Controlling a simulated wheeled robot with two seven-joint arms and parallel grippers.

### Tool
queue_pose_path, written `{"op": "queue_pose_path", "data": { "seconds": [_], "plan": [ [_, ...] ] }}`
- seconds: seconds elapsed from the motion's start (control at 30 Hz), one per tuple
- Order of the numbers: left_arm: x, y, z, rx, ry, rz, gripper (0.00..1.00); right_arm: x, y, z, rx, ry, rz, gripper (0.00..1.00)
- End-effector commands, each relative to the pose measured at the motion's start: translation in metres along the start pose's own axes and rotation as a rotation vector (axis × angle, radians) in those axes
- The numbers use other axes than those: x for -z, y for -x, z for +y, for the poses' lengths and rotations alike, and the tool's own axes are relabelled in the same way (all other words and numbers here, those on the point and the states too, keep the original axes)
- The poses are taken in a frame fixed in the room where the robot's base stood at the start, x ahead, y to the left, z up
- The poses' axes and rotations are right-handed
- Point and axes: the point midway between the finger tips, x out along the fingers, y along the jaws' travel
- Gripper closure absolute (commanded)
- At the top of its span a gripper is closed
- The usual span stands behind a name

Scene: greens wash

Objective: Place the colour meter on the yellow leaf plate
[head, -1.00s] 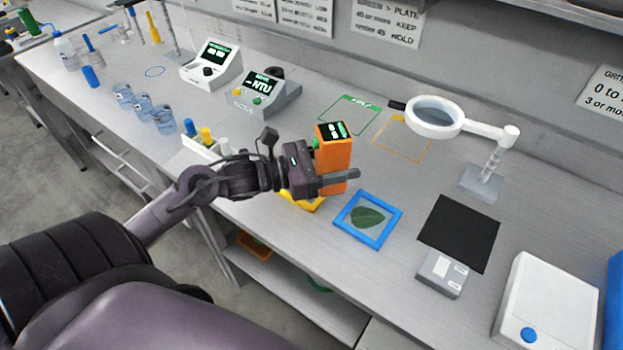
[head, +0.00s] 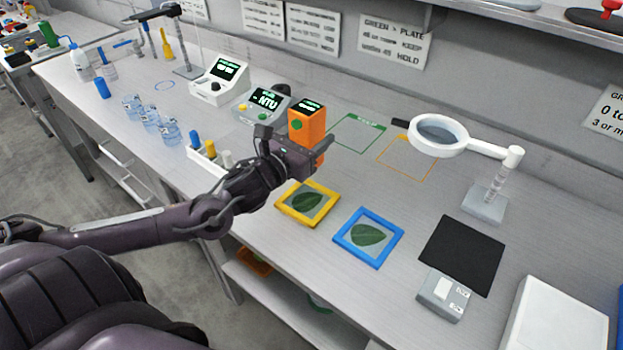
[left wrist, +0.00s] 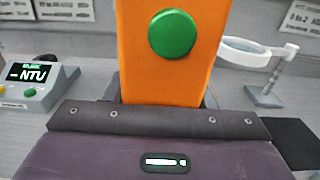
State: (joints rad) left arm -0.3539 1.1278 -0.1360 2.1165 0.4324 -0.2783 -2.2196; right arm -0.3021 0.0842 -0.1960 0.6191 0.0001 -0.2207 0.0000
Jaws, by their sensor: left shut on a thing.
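The colour meter (head: 306,124) is an orange upright block with a dark screen on top and a green button on its side. My left gripper (head: 318,152) is shut on it and holds it above the bench, behind the yellow leaf plate as seen in the head view. In the left wrist view the colour meter (left wrist: 165,75) fills the middle, its green button facing the camera. The yellow leaf plate (head: 330,190) is a yellow frame around a green leaf, lying flat and uncovered on the bench. My right gripper is not in view.
A blue leaf plate (head: 397,222) lies right of the yellow one. A turbidity meter (head: 262,104), a rack with coloured bottles (head: 204,160) and a magnifier lamp (head: 437,135) stand around. A black mat (head: 462,255) and grey device (head: 444,296) lie to the right.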

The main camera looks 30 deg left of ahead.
Motion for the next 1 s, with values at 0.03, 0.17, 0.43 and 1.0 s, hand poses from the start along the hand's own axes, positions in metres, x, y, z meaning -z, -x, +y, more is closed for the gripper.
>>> {"op": "queue_pose_path", "data": {
  "seconds": [0.03,0.17,0.43,1.0],
  "plan": [
    [0.013,-0.001,0.001,-0.004,0.006,-0.001,0.76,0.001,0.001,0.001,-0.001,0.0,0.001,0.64],
    [0.042,-0.001,0.001,-0.003,0.004,-0.001,0.76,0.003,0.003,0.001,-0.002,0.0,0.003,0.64],
    [0.071,0.0,0.001,0.0,0.001,-0.001,0.76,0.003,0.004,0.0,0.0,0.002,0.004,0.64],
    [0.11,0.0,0.0,0.002,-0.001,-0.002,0.76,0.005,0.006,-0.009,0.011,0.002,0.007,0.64]
  ]
}}
